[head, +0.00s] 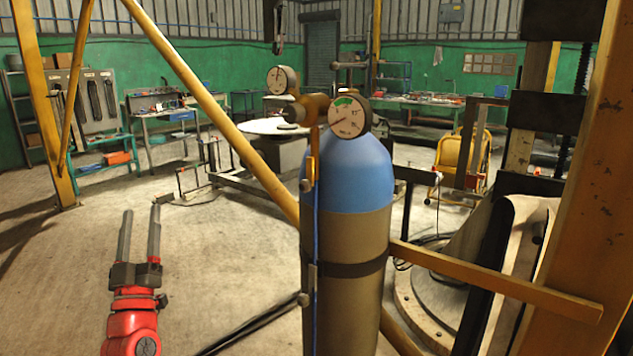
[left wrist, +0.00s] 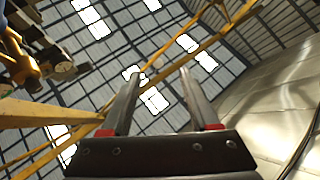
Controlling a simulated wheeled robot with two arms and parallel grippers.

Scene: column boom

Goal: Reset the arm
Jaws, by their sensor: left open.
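My left gripper (head: 139,236) points up at the lower left of the head view, on a red arm. Its two dark fingers stand apart with nothing between them. In the left wrist view the same open gripper (left wrist: 157,100) points toward the roof, and only roof and beams show behind the fingers. It is left of the gas cylinder and touches nothing that I can see. My right gripper is not in view.
A gas cylinder (head: 345,240) with a blue top and gauges (head: 348,117) stands close in front. A yellow diagonal beam (head: 215,110) crosses behind it. A yellow bar (head: 495,283) runs to the right. Workbenches (head: 165,115) stand far back. Floor around my left gripper looks clear.

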